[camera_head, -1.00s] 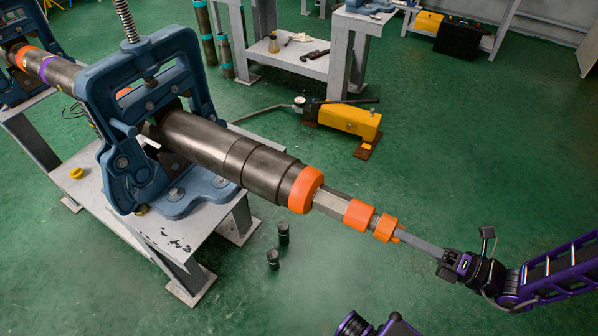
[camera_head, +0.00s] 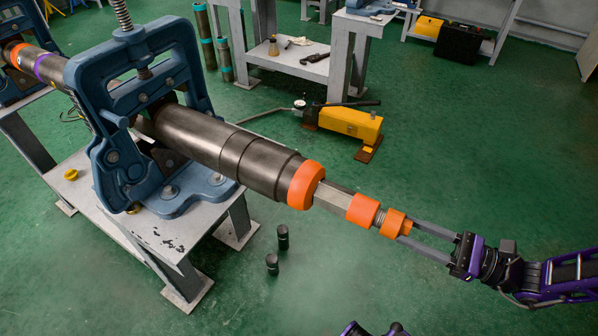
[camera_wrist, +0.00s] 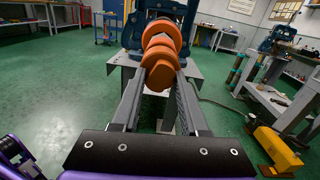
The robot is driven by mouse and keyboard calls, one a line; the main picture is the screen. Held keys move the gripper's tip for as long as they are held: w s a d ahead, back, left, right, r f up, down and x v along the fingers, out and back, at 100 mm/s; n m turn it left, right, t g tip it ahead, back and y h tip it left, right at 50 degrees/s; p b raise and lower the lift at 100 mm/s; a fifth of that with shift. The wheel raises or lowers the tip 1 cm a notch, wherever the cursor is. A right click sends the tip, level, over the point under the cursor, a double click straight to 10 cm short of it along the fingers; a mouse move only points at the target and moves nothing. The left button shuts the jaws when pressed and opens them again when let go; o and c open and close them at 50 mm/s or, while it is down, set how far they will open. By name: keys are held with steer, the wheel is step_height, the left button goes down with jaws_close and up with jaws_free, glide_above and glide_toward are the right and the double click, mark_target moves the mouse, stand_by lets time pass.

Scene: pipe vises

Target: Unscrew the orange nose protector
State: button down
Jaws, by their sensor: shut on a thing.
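A dark pipe (camera_head: 215,143) is held in a blue vise (camera_head: 140,110) and slants down to the right in the head view. It has an orange ring (camera_head: 305,186) at its end, then a grey square-sided stem. Farther out are an orange collar (camera_head: 363,210) and the outermost orange piece, the nose protector (camera_head: 393,224). My gripper (camera_head: 405,231) is shut on this outermost piece, one long finger on each side. In the wrist view the orange nose protector (camera_wrist: 159,70) sits between the fingertips (camera_wrist: 161,80), lined up with the orange parts behind it.
The vise stands on a grey table (camera_head: 215,210). Two small black cylinders (camera_head: 283,237) stand on the green floor below the pipe. A yellow pump (camera_head: 352,125) lies on the floor behind. The floor right of the pipe is largely clear.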

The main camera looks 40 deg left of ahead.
steer(key=shift+s+f+n, duration=0.1)
steer(key=shift+n, duration=0.7)
steer(key=n+b, duration=0.2)
steer(key=n, duration=0.6)
steer(key=shift+d+b, duration=0.1)
steer(key=shift+b, duration=0.25)
steer(key=n, duration=0.6)
steer(key=shift+h, duration=0.3)
